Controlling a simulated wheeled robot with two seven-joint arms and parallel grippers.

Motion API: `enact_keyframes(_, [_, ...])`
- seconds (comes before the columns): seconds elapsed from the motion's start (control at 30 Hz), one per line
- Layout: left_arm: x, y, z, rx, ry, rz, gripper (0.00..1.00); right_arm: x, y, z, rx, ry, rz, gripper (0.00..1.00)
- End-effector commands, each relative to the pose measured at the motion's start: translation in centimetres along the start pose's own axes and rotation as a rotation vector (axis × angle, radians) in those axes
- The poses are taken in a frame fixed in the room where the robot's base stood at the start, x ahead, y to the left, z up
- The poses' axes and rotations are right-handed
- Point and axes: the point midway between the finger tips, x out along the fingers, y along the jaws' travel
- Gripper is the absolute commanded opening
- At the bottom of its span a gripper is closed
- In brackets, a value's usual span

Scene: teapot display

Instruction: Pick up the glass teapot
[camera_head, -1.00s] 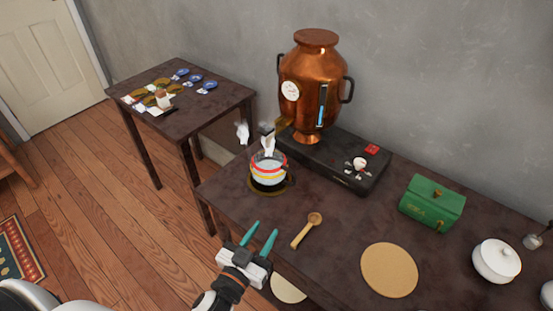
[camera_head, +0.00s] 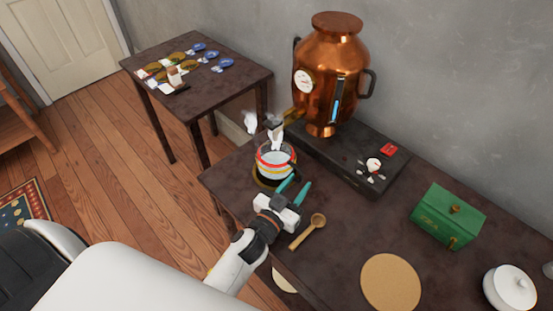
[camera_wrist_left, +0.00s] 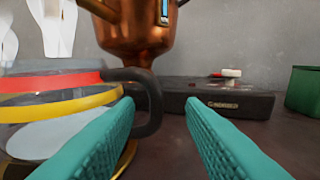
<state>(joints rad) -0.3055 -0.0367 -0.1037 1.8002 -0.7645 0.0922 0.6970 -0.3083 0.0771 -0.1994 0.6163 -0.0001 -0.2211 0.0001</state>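The glass teapot (camera_head: 275,162) has a red and a yellow band and a dark handle. It stands on a round gold-rimmed base near the left end of the dark table, below the urn's spout. White steam-like shapes show above it. My left gripper (camera_head: 293,190) is open, with teal fingers pointing at the teapot's handle side. In the left wrist view the glass teapot (camera_wrist_left: 50,110) is at left, and its dark handle (camera_wrist_left: 150,100) lies ahead between the open fingers (camera_wrist_left: 160,125), which do not appear closed on it. My right gripper is not in view.
A copper urn (camera_head: 330,75) stands on a black base (camera_head: 360,165) behind the teapot. A wooden spoon (camera_head: 308,231), a round cork mat (camera_head: 390,282), a green box (camera_head: 447,215) and a white lidded pot (camera_head: 510,288) are to the right. A side table (camera_head: 240,82) stands at left.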

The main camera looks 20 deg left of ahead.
Motion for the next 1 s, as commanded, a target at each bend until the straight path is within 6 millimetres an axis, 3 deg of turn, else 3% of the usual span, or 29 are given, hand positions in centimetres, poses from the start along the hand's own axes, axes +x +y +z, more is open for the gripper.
enact_keyframes(0.3, [4.3,0.3,-0.2,0.001,-0.002,0.000,0.36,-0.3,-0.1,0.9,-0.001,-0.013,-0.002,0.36])
enact_keyframes(0.63, [5.1,0.3,-0.3,0.001,0.000,0.000,0.36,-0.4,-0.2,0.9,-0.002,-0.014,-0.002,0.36])
enact_keyframes(0.87, [5.1,0.3,-0.3,0.001,0.000,0.000,0.00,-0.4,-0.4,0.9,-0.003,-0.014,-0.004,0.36])
enact_keyframes(1.0, [5.0,0.3,-0.3,0.001,0.000,0.000,0.00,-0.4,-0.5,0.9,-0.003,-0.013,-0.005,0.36])
